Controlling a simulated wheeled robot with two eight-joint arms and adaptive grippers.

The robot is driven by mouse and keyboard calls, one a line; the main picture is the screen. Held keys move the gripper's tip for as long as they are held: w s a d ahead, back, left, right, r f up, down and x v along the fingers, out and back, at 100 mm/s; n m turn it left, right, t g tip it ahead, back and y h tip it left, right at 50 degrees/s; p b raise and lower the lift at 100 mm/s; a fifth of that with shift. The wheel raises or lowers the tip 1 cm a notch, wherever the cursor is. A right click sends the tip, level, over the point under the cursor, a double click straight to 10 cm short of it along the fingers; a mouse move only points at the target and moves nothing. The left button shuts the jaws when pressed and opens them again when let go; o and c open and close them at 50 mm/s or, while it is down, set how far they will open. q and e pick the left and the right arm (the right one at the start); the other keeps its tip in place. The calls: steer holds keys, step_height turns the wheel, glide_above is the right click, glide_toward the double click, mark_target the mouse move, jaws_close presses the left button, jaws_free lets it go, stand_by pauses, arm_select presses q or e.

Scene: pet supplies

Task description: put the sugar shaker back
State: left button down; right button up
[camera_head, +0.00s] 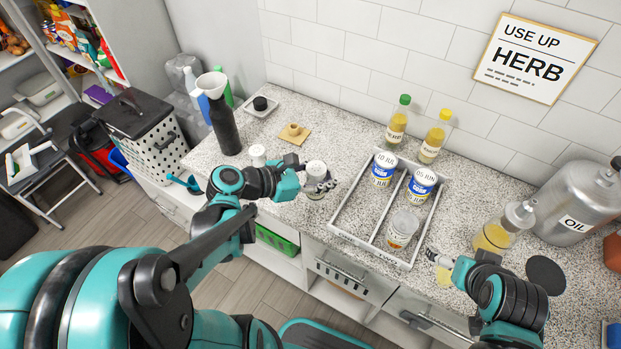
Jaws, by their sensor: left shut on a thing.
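My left gripper (318,187) is shut on a small jar with a whitish top (316,169), which I take to be the sugar shaker. It is over the counter, left of the white tray; whether its base touches the counter I cannot tell. The white two-compartment tray (345,237) holds two blue-and-white tins, marked 10 JUL (382,169) and 05 JUN (420,186), and a glass jar with a pale lid (402,230). My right gripper (436,259) is near the counter's front edge, right of the tray; its fingers are too small to read. A yellowish thing (443,276) shows just below it.
Two bottles with green (397,123) and yellow (435,138) caps stand behind the tray. A pump bottle (494,232) and steel OIL can (578,204) stand right. A dark bottle with funnel (223,125) and a small white-topped item (258,154) stand left.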

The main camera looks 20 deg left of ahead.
arm_select(q)
steer(key=w+a+f+b, duration=0.2)
steer(key=f, duration=0.1)
steer(key=w+a+f+b, duration=0.2)
steer(key=w+f, duration=0.1)
steer(key=w+a+f+b, duration=0.1)
steer(key=w+a+f, duration=0.1)
steer(key=f, duration=0.2)
steer(key=shift+w+a+b, duration=0.15)
steer(key=shift+a+b, duration=0.05)
steer(key=shift+b, duration=0.2)
arm_select(e)
step_height(320, 180, down, 7)
steer(key=shift+a+r, duration=0.1)
steer(key=shift+r, duration=0.2)
steer(key=shift+s, duration=0.1)
arm_select(q)
steer(key=c, duration=1.5)
jaws_free()
steer(key=shift+f, duration=0.15)
steer(key=shift+c, duration=0.2)
arm_select(e)
steer(key=shift+f, duration=0.2)
arm_select(q)
steer(key=o, duration=0.6)
arm_select(e)
steer(key=shift+r, duration=0.1)
